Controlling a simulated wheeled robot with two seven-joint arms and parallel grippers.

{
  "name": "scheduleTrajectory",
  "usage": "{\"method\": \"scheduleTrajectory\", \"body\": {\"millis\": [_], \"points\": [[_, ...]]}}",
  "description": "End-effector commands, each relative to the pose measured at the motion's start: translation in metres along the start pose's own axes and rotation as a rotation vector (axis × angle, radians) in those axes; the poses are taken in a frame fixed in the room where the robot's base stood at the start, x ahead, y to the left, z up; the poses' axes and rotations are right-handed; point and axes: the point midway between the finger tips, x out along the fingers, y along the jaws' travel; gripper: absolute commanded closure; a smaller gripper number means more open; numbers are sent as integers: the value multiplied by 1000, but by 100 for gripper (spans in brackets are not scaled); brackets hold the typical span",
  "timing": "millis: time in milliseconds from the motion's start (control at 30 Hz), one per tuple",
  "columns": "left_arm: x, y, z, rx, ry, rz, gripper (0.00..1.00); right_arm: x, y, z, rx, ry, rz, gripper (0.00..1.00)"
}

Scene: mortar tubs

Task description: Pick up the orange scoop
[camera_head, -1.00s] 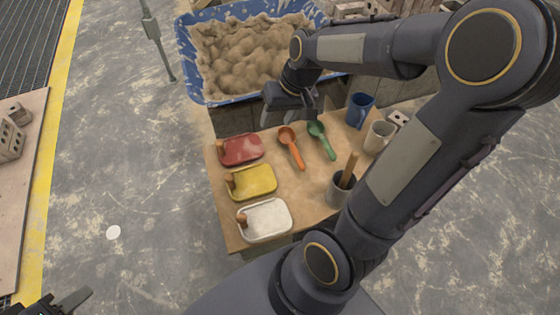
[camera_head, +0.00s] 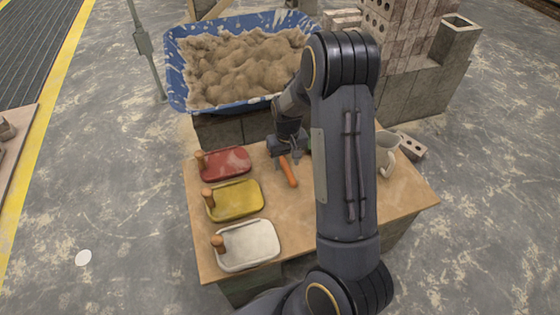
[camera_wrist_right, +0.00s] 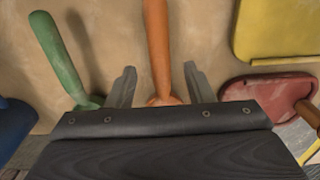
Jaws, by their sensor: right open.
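The orange scoop (camera_head: 289,172) lies on the small table, its handle showing just in front of my right gripper (camera_head: 287,147). In the right wrist view the scoop's handle (camera_wrist_right: 157,45) runs up the picture between the two fingers of my right gripper (camera_wrist_right: 160,86). The fingers are spread, with a gap on each side of the scoop. Its bowl is mostly hidden behind the gripper body. My left gripper is not in view.
A green scoop (camera_wrist_right: 60,55) lies beside the orange one. Red (camera_head: 226,162), yellow (camera_head: 236,201) and white (camera_head: 250,246) trays line the table's left side. A cream mug (camera_head: 386,155) stands right of my arm. A blue tub of mortar (camera_head: 181,83) stands behind.

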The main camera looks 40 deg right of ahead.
Motion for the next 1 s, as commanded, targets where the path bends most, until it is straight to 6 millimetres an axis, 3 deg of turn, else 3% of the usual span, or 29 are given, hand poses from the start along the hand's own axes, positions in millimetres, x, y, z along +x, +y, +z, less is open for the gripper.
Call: {"method": "scheduleTrajectory", "body": {"millis": [33, 133, 400, 767, 1000], "points": [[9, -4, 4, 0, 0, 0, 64, 15, 0, 0, 0, -2, 0, 53], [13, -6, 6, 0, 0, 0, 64, 27, 0, 0, 0, -3, 0, 53], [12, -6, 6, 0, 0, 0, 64, 30, 0, 0, 0, 0, 0, 53], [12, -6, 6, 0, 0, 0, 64, 30, 0, 0, 0, 0, 0, 100], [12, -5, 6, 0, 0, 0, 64, 29, 0, 0, 0, 1, 0, 100]]}}
